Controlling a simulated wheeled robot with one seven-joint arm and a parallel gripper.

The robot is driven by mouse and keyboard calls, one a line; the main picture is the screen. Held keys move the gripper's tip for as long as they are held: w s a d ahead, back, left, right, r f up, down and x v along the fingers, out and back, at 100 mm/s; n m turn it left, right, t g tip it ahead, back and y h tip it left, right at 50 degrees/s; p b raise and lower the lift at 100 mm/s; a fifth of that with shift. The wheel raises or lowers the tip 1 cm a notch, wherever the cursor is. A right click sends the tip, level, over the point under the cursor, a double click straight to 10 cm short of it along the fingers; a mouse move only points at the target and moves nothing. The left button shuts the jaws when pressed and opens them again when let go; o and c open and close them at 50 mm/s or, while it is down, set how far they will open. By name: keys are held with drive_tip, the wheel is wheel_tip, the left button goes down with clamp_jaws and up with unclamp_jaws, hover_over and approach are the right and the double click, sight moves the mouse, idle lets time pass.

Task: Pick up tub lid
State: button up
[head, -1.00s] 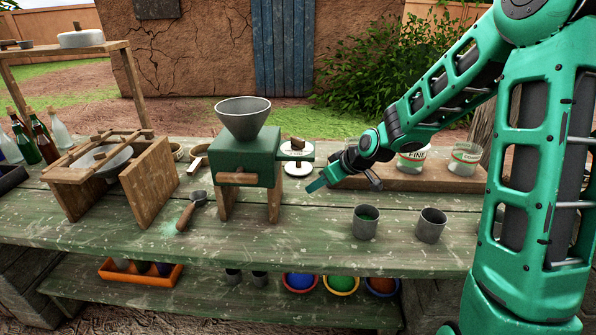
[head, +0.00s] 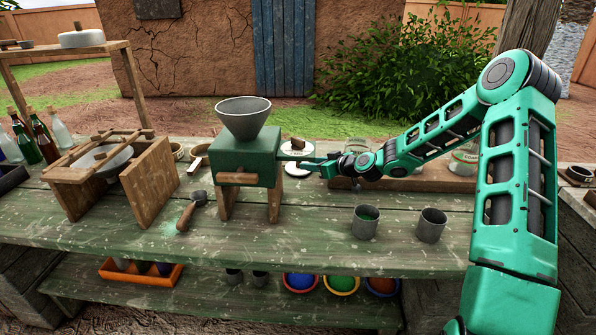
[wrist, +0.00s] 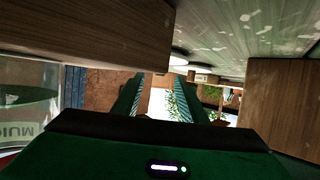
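A pale round disc (head: 297,169), which looks like the tub lid, lies on the bench just right of the green mill; my gripper partly covers it. Pale round shapes also show beyond the fingers in the wrist view (wrist: 179,62); I cannot tell which is the lid. My gripper (head: 312,165) reaches in from the right, low over the bench, its tips at the disc and close to the mill. In the wrist view its two green fingers (wrist: 156,95) stand apart, with nothing visibly held between them.
The green mill (head: 243,160) with a grey hopper stands left of my gripper. A second pale disc with a brown knob (head: 297,147) is just above it. A wooden rack (head: 425,184) with labelled glass tubs is behind the forearm. Two grey cups (head: 366,222) stand in front.

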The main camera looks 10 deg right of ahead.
drive_tip(key=shift+x, duration=3.1)
drive_tip(key=shift+r, duration=0.1)
clamp_jaws()
